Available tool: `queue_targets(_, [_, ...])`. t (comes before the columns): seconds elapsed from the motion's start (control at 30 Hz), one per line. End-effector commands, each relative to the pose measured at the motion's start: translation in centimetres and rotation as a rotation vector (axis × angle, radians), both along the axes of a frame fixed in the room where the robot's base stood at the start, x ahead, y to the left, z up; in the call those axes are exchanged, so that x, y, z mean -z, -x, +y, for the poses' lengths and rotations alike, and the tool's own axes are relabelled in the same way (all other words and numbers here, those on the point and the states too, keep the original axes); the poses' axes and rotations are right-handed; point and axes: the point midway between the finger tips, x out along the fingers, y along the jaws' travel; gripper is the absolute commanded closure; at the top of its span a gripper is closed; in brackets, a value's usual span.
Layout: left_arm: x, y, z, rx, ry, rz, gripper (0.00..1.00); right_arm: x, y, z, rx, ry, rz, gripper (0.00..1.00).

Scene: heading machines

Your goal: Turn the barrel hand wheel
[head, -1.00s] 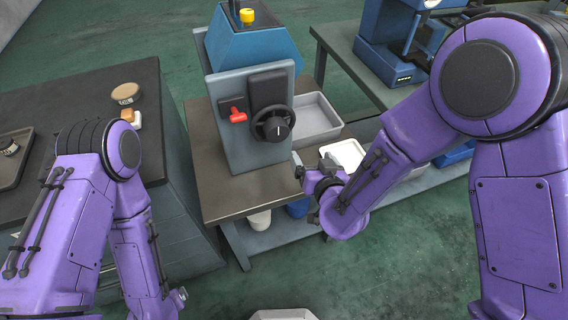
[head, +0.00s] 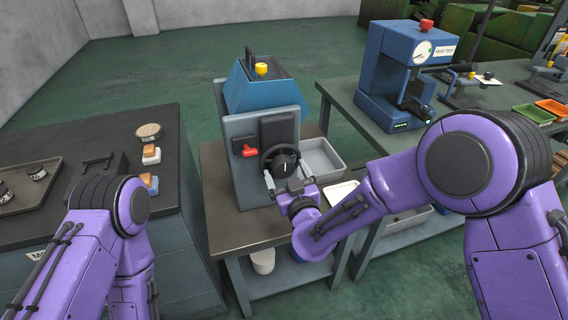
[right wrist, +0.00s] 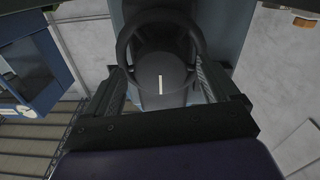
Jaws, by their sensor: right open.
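The barrel hand wheel (head: 283,160) is black with a white line on its hub, on the front panel of the blue and grey machine (head: 262,90). My right gripper (head: 288,180) is open at the wheel, its two fingers on either side of the lower hub. In the right wrist view the wheel (right wrist: 162,38) stands right in front, with the hub between the open fingers (right wrist: 165,92). I cannot tell whether the fingers touch it. My left arm shows at the left, but its gripper is not in view.
A grey bin (head: 322,158) and a white tray (head: 343,192) lie to the right on the bench (head: 240,225). A dark table (head: 60,225) stands at the left. A blue press (head: 385,75) stands behind right.

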Motion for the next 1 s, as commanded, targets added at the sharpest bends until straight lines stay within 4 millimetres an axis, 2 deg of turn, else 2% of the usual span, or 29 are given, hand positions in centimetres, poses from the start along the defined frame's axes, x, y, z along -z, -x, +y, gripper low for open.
queue_targets(0.1, [-0.6,0.0,0.0,0.000,0.000,0.000,0.12,-0.1,-1.8,0.6,0.000,-0.001,0.000,0.12])
queue_targets(0.2, [-0.7,0.0,0.0,0.000,0.000,0.000,0.12,0.0,-2.5,0.8,-0.001,-0.001,0.001,0.12])
queue_targets(0.47, [-0.6,0.0,0.0,0.000,0.000,0.000,0.12,0.1,-2.8,0.9,-0.002,0.000,0.001,0.12])
queue_targets(0.63, [-0.6,0.0,0.0,0.000,0.000,0.000,0.12,0.1,-2.7,0.9,-0.002,0.000,0.001,0.64])
queue_targets(0.67, [-0.6,0.0,0.0,0.000,0.000,0.000,0.12,0.1,-2.7,0.9,-0.002,0.000,0.001,0.67])
queue_targets(1.0, [-0.4,0.0,0.0,0.000,0.000,0.000,0.12,0.1,-2.7,0.9,0.000,-0.042,0.015,0.67])
